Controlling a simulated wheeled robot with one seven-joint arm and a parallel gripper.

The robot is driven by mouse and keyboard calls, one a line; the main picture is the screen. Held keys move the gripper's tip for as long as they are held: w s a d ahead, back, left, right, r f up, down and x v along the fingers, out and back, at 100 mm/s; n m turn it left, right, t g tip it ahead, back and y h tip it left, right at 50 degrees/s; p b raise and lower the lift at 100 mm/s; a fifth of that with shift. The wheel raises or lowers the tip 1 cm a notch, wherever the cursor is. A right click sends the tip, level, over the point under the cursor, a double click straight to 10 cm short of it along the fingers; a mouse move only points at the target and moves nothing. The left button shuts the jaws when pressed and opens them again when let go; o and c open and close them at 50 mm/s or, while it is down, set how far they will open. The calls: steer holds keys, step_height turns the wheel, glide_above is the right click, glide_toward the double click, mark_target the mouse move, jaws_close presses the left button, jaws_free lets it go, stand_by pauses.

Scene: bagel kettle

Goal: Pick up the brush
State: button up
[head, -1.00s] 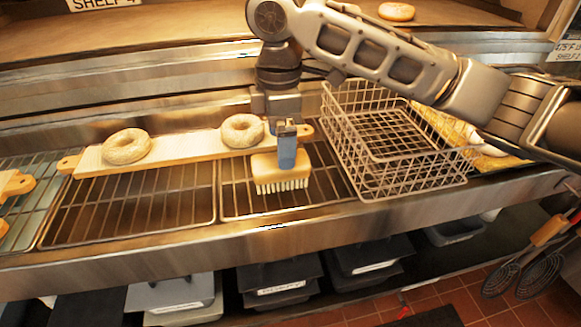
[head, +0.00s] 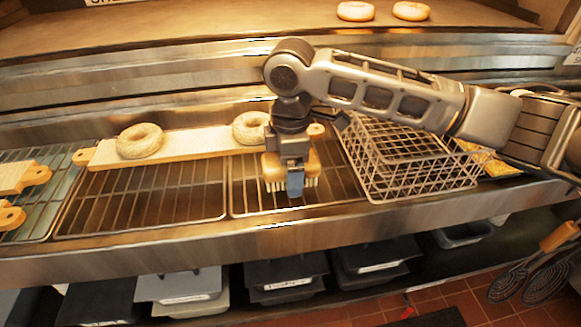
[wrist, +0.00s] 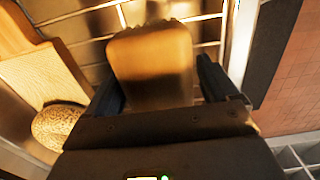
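The brush (head: 273,167), with a tan wooden block and pale bristles, stands bristles-down on the wire rack, partly hidden behind my gripper (head: 294,186). My gripper points down, with its dark fingers at the brush. In the wrist view the brush's blurred tan block (wrist: 150,55) lies between the two spread fingers. A small gap shows by the right finger; contact on the left side is unclear. My gripper is open.
A wire basket (head: 415,165) stands close to the right of the brush. A wooden board (head: 190,144) with two bagels lies behind and left. The rack's metal front edge (head: 180,245) is near. Free rack space (head: 150,195) lies left.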

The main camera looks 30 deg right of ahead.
steer(key=c, duration=1)
step_height(320, 180, up, 10)
steer(key=shift+r+b, duration=0.1)
steer(key=shift+b, duration=0.25)
steer(key=shift+c, duration=0.2)
steer(key=o, duration=0.6)
steer(key=shift+c, duration=0.2)
steer(key=c, duration=0.3)
steer(key=shift+s, duration=0.1)
